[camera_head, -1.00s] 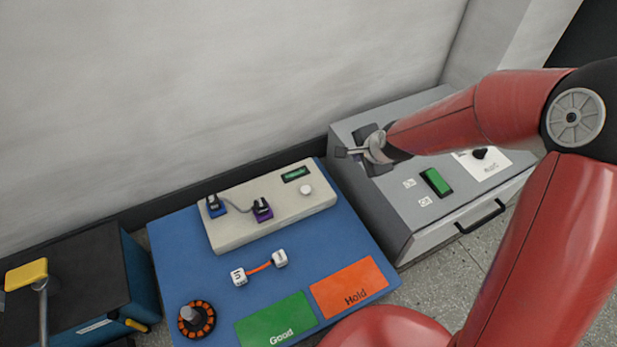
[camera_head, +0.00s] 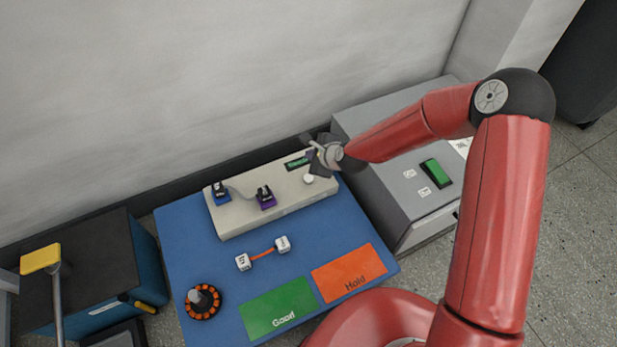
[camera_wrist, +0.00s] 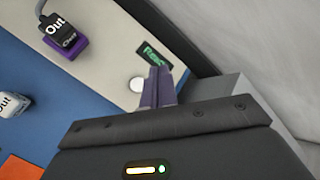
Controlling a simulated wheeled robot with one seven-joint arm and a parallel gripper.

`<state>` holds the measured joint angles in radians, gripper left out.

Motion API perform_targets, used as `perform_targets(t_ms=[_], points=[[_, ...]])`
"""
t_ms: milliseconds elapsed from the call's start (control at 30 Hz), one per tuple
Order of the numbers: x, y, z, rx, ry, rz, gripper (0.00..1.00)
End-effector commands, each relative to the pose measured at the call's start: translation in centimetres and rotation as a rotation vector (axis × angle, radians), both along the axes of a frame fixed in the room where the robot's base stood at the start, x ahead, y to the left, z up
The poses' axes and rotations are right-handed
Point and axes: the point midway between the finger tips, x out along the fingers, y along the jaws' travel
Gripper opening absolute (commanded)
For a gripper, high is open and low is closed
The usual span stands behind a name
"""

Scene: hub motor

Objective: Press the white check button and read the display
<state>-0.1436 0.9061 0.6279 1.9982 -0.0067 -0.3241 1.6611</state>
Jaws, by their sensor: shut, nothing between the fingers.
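The white check button (camera_head: 309,178) is a small round knob at the right end of the beige tester box (camera_head: 240,220). It also shows in the wrist view (camera_wrist: 137,84). The display (camera_head: 297,163) is a small dark panel with green text behind the button; in the wrist view the display (camera_wrist: 155,54) is tilted and its text is too blurred to read surely. My gripper (camera_head: 310,150) is shut and empty, above the right end of the box. In the wrist view its fingertips (camera_wrist: 157,72) appear beside the button and just below the display. I cannot tell how high they are.
A blue plug (camera_head: 220,193) and a purple plug (camera_head: 265,198) sit on the box. Two white cubes joined by an orange cord (camera_head: 263,254), a motor (camera_head: 203,301), a green Good area (camera_head: 278,308) and an orange Hold area (camera_head: 349,273) are on the blue board. A grey console (camera_head: 390,185) stands right.

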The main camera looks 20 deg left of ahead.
Motion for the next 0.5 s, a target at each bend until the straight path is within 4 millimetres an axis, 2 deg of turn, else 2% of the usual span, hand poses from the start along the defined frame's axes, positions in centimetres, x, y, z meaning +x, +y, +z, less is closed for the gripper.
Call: perform_targets(t_ms=[267, 500], points=[[0.0, 0.0, -2.9, -0.002, 0.0, 0.001, 0.0], [0.0, 0.0, -6.4, -0.001, 0.0, 0.001, 0.0]])
